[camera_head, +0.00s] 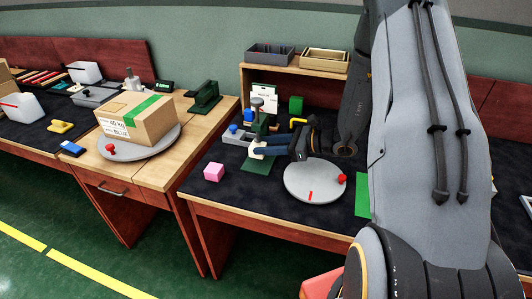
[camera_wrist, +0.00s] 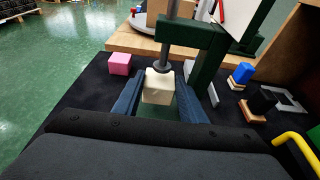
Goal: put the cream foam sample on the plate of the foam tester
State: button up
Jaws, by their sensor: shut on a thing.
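The cream foam sample (camera_wrist: 158,90) is a small pale block held between the two blue fingers of my gripper (camera_wrist: 160,82). In the head view the foam (camera_head: 256,153) shows at the tips of my gripper (camera_head: 265,149). The foam tester has a dark green post and arm (camera_wrist: 206,58) with a grey plunger (camera_wrist: 165,52) hanging down. The foam is at the plunger's foot, above or on the tester's green plate (camera_head: 256,168). I cannot tell whether the foam touches the plate or the plunger, as the fingers hide part of it.
A pink cube (camera_head: 214,172) lies left of the tester on the dark mat. A round grey disc (camera_head: 312,182) with a red knob is to the right. A yellow handle (camera_wrist: 297,150) is near my gripper.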

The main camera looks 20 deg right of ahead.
jog(key=shift+f+p, duration=0.4)
jog(key=shift+f, duration=1.35)
jog(key=shift+f, duration=0.2)
jog(key=o, duration=1.1)
